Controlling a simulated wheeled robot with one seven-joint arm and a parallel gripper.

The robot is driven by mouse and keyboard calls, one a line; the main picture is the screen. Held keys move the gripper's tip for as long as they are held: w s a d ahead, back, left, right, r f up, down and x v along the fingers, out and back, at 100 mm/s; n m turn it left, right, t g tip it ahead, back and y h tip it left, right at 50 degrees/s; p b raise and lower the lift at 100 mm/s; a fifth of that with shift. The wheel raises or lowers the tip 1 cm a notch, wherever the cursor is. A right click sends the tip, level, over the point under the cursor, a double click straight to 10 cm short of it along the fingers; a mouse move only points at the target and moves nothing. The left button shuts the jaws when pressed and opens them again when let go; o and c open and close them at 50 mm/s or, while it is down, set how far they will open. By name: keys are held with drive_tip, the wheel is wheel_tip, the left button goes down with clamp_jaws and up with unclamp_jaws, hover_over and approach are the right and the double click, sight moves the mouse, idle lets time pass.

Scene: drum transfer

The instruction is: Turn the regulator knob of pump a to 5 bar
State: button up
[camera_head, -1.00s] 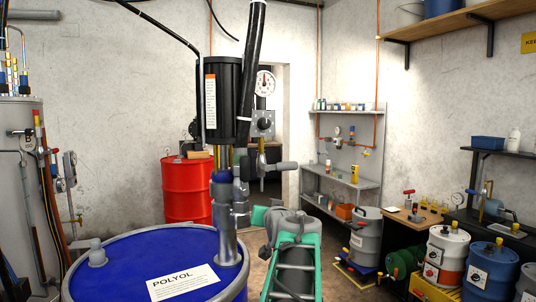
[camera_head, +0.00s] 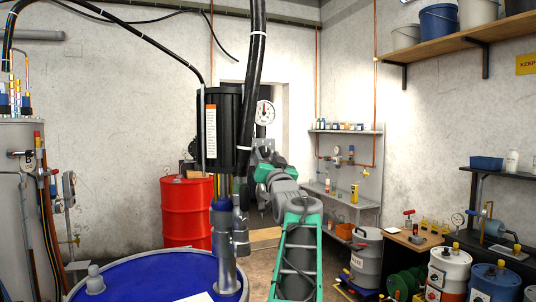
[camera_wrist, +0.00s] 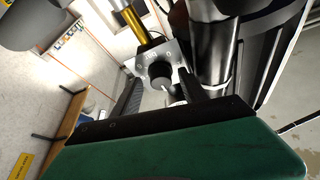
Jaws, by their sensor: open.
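Pump a has a black motor (camera_head: 224,130) on a grey tube standing in the blue drum (camera_head: 150,278). Its round white gauge (camera_head: 264,112) is beside the motor; the needle points roughly upward, but the scale is too small to read. In the wrist view the dark round regulator knob (camera_wrist: 160,70), with a pale mark, sits on a grey plate. My gripper (camera_wrist: 157,88) is open, with one dark finger at each side of the knob; I cannot tell whether they touch it. In the head view my green gripper (camera_head: 268,173) is at the regulator, partly hidden by the black hose, and its fingertips are not clear.
A thick black hose (camera_head: 250,100) hangs close to my gripper. A red drum (camera_head: 187,210) stands behind the pump. A grey tank (camera_head: 22,215) with pipes is at left. Shelves and a bench with several small drums (camera_head: 447,268) line the right side.

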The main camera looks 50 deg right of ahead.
clamp_jaws()
drive_tip(key=shift+s+d, duration=0.1)
drive_tip(key=shift+f, duration=0.1)
idle(0.6)
drive_tip(key=shift+f, duration=0.1)
